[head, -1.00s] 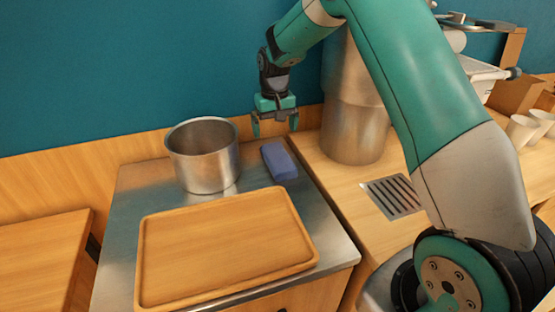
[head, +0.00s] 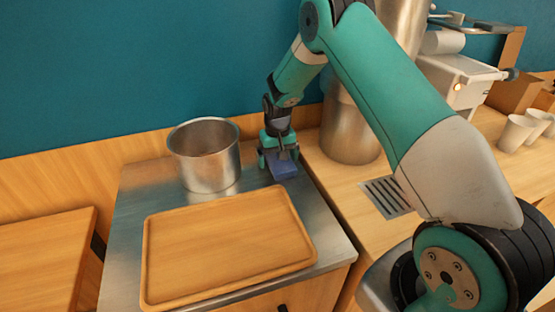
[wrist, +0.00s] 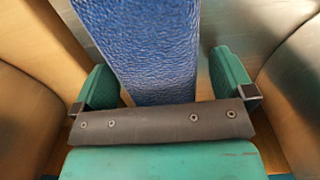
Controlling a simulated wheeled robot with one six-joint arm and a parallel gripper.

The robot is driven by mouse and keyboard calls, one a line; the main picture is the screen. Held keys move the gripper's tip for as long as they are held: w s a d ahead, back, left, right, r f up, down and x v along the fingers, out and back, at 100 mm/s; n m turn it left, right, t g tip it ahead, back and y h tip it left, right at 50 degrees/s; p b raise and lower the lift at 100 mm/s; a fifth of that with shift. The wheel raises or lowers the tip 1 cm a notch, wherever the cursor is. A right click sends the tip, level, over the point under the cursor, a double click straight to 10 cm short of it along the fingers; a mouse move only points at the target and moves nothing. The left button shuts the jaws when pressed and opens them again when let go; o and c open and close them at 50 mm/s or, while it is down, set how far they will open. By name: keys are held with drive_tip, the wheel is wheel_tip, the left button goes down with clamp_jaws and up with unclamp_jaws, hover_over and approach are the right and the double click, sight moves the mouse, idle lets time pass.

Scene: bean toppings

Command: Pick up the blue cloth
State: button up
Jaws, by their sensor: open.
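The blue cloth (head: 285,171) is a folded, block-like piece lying on the metal counter, right of the steel pot. My gripper (head: 279,159) is lowered over its far end and hides part of it in the head view. In the wrist view the cloth (wrist: 150,50) runs between the two open fingers of my gripper (wrist: 168,82), with one finger on each side. A narrow gap shows between the cloth and the right finger; the left finger is very close to the cloth, and I cannot tell if it touches.
A steel pot (head: 205,160) stands left of the cloth. A wooden tray (head: 230,245) lies in front on the metal counter (head: 325,222). A tall steel container (head: 348,130) stands to the right, near a drain grille (head: 386,197). The wall is close behind.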

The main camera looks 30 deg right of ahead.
drive_tip(key=c, duration=0.9)
drive_tip(key=shift+r, duration=0.1)
drive_tip(key=shift+c, duration=0.2)
wheel_tip(320, 180, up, 20)
drive_tip(key=b, duration=0.2)
